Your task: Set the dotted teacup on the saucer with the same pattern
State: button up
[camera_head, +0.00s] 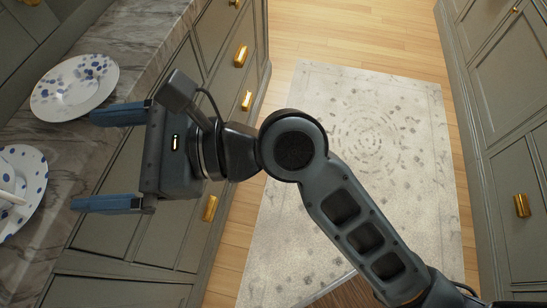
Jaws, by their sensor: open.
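A white saucer with uneven blue blotches (80,84) lies on the marble counter at the upper left. Below it, a white dish with round blue dots (33,173) is cut off by the left edge of the view. A pale white shape (8,190) shows inside or on this dish; it is too cropped to tell whether it is a teacup. No whole teacup is in view. My gripper (82,160) is open, its two blue fingers pointing left over the counter's edge. Nothing shows between the fingers. The upper fingertip appears close to the blotched saucer's lower right rim.
The grey marble counter (140,55) runs along the left, above green-grey cabinets with brass handles (241,55). A patterned rug (380,130) lies on the wooden floor in the middle. More cabinets (505,120) stand at the right.

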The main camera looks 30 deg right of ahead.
jog(key=s+d+f+n+t+h, duration=0.3)
jog(key=s+d+f+n+h, duration=0.15)
jog(key=d+f, duration=0.4)
jog(key=s+d+f+n+t+h, duration=0.35)
jog(key=d+f+h, duration=0.2)
jog(key=d, duration=0.65)
jog(key=s+d+r+n+h, duration=0.2)
jog(key=s+d+n+h, duration=0.1)
jog(key=s+n, duration=0.3)
jog(key=s+d+r+n+t+h, duration=0.1)
jog(key=s+d+r+n+h, duration=0.2)
jog(key=s, duration=0.8)
jog(key=d+n, duration=0.2)
jog(key=n, duration=0.2)
jog(key=shift+s+d+r, duration=0.15)
jog(key=shift+s+d, duration=0.1)
jog(key=shift+d, duration=0.05)
